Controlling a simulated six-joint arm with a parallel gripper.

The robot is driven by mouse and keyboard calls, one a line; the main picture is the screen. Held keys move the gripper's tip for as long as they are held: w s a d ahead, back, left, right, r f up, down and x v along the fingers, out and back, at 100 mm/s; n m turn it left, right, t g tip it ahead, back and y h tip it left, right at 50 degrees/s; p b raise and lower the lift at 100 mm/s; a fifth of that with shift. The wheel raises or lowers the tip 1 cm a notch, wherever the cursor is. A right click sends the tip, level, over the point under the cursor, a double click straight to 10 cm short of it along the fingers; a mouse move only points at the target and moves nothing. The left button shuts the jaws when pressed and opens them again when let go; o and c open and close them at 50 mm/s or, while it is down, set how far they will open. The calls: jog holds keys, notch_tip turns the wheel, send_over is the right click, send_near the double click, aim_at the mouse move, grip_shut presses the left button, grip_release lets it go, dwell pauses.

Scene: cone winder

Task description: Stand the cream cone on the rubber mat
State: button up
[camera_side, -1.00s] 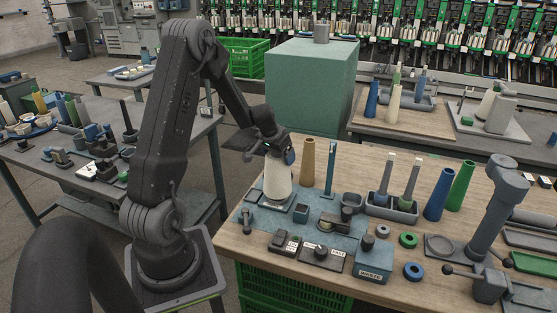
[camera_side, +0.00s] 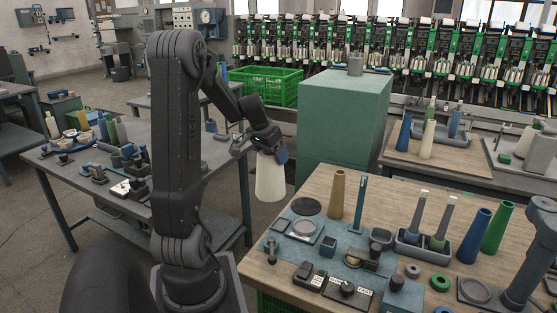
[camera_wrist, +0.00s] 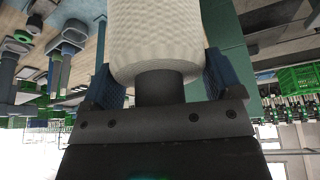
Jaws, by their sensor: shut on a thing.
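My gripper (camera_side: 268,154) is shut on the narrow top of the cream cone (camera_side: 270,180). The cone hangs with its wide end down, close to upright, in the air near the table's left edge in the side view. In the wrist view the cone's pale textured body (camera_wrist: 158,40) sits between the blue finger pads. A flat black round disc, which looks like the rubber mat (camera_side: 306,206), lies bare on the table to the right of and below the cone. The cone is clear of it.
A scale with a round pan (camera_side: 304,229) sits just in front of the disc. A tan cone (camera_side: 337,194) and a thin blue post (camera_side: 360,204) stand to the right. A tall green cabinet (camera_side: 342,125) stands behind the table.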

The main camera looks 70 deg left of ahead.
jog(key=shift+r, duration=2.55)
jog(key=w+a+f, duration=0.4)
jog(key=w+f, duration=0.3)
jog(key=w, duration=0.1)
jog(key=w+a+f, duration=0.4)
jog(key=w+f, duration=0.3)
jog(key=w, duration=0.2)
jog(key=shift+a+f, duration=0.35)
jog(key=shift+a, duration=0.05)
jog(key=shift+f, duration=0.2)
jog(key=shift+f, duration=1.35)
